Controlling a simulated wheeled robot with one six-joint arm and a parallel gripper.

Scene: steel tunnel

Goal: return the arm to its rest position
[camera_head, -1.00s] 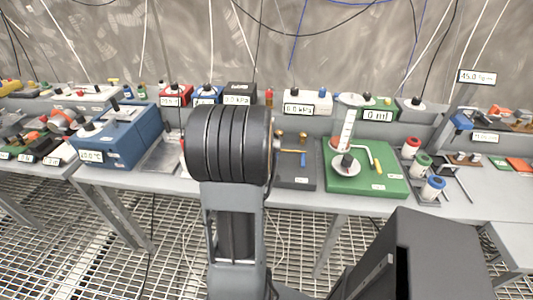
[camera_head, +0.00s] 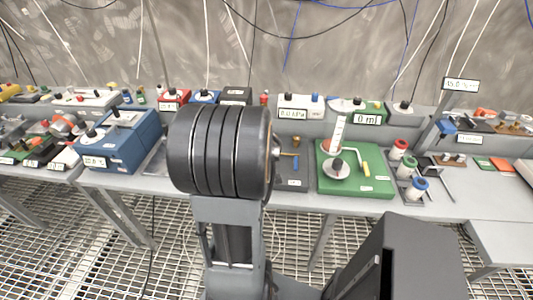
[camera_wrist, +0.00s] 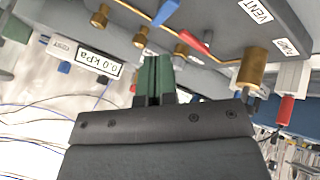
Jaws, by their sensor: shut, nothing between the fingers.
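My arm's big dark ribbed joint (camera_head: 218,150) fills the middle of the head view, raised in front of the bench. It hides part of the bench behind it. My gripper shows in the wrist view (camera_wrist: 155,75) as two dark green fingers close together, with nothing between them. The fingertips overlap the view of a grey valve panel (camera_wrist: 205,35) with brass fittings, a blue lever and a red lever. I cannot tell the distance between them. In the head view the gripper is hidden behind the joint.
The grey bench (camera_head: 290,205) carries a blue box (camera_head: 120,138), a green-based device (camera_head: 352,182) with an upright white scale, and several colour-topped cylinders (camera_head: 407,168). A 0.0 kPa display (camera_wrist: 85,60) shows in the wrist view. Grated floor (camera_head: 110,255) lies open before the bench.

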